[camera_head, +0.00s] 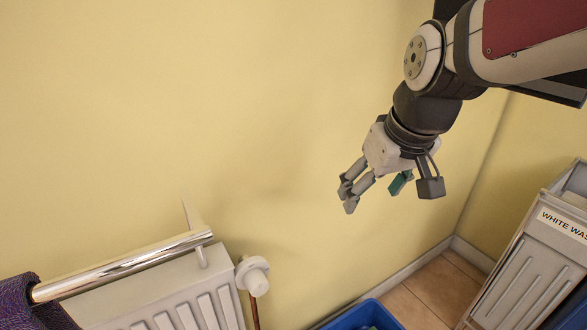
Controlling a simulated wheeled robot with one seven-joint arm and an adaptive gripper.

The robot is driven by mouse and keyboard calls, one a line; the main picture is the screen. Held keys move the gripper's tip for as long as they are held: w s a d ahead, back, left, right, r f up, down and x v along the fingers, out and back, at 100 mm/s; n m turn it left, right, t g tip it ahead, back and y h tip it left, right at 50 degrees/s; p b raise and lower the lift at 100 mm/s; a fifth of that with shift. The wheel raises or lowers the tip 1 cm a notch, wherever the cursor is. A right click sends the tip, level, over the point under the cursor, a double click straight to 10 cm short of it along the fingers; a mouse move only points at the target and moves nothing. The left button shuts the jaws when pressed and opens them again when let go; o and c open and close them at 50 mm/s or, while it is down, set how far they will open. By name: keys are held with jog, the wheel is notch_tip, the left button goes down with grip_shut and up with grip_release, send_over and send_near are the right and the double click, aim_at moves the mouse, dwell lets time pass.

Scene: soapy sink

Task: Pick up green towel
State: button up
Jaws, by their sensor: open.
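No green towel can be made out in this view. My gripper (391,196) hangs in front of the yellow wall at the upper right, pointing down. Its fingers are spread apart, with no towel between them. A small teal block shows between the fingers and looks like part of the gripper. A blue bin (345,318) is cut off at the bottom edge, below my gripper.
A purple cloth (30,300) hangs on a chrome rail (125,268) above a white radiator (185,302) at lower left. A white valve (253,275) is beside the radiator. A grey bin (525,275), its label partly reading "WHITE WAS", stands at right. Tiled floor (435,290) is clear between bins.

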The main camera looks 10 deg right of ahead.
jog(key=w+d+f+n+g, duration=0.1)
jog(key=w+d+f, duration=0.4)
jog(key=f, duration=0.5)
jog(key=w+d+f+g+b, duration=0.1)
jog(key=w+d+f, duration=0.3)
jog(key=w+f, duration=0.45)
jog(key=w+d+f+n, duration=0.1)
jog(key=w+d+f, duration=0.3)
jog(key=f, duration=0.7)
jog(key=s+d+f+g, duration=0.1)
jog(key=s+d+f, duration=0.1)
jog(key=f, duration=1)
jog(key=s+d+f, duration=0.2)
jog(key=s+f, duration=0.3)
jog(key=f, duration=0.7)
jog(key=s+d+f+n+g, duration=0.1)
jog(key=s+f, duration=0.3)
jog(key=f, duration=0.8)
jog(key=shift+d+f+g, duration=0.15)
jog(key=shift+d+f, duration=0.05)
jog(key=shift+d, duration=0.25)
jog(key=shift+d+f+g, duration=0.15)
jog(key=shift+d, duration=0.3)
notch_tip(320, 180, down, 8)
jog(key=b, duration=0.3)
jog(key=shift+s+a, duration=0.15)
jog(key=shift+f+b, duration=1.4)
jog(key=shift+f, duration=1.5)
